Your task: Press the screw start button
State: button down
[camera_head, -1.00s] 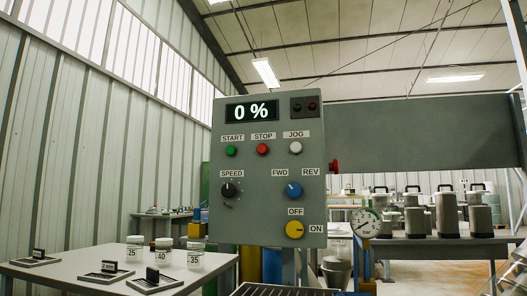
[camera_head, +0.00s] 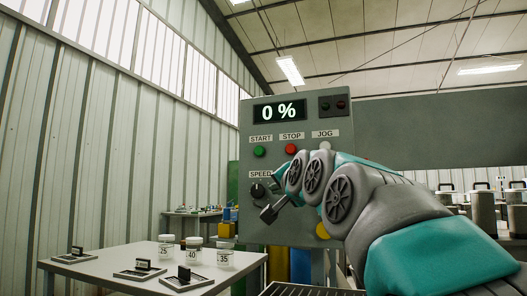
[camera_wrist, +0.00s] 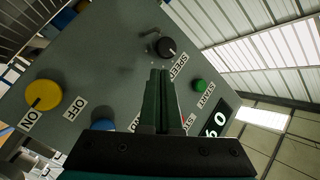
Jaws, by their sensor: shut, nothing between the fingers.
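My gripper (camera_head: 267,213) is shut and empty, in front of the panel, below the START button and near the SPEED knob (camera_head: 257,190). In the wrist view my closed fingers (camera_wrist: 160,73) point at the panel, and the green START button (camera_wrist: 199,85) shows to their right, apart from them. The STOP button is mostly hidden behind the fingers there.
The yellow OFF/ON knob (camera_wrist: 43,95) and blue FWD/REV knob (camera_wrist: 103,125) are on the same panel. A white table (camera_head: 105,268) with several labelled jars stands at left. A grey beam (camera_head: 430,135) extends right of the panel.

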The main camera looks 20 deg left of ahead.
aim_at(258, 149)
jog(key=s+a+r+y, duration=0.4)
jog(key=a+r, duration=0.3)
jog(key=r, duration=0.3)
jog(key=shift+s+r+t, duration=0.15)
jog(key=shift+t, duration=0.25)
jog(key=shift+w+d+p, duration=0.2)
jog(key=shift+w+p, duration=0.65)
jog(key=shift+w, duration=1.4)
jog(key=shift+w+d+p, duration=0.2)
jog(key=shift+w+p, duration=0.6)
jog(key=shift+w, duration=1.45)
jog(key=shift+w, duration=0.35)
jog(key=shift+w+p, duration=0.5)
jog(key=shift+w, duration=0.05)
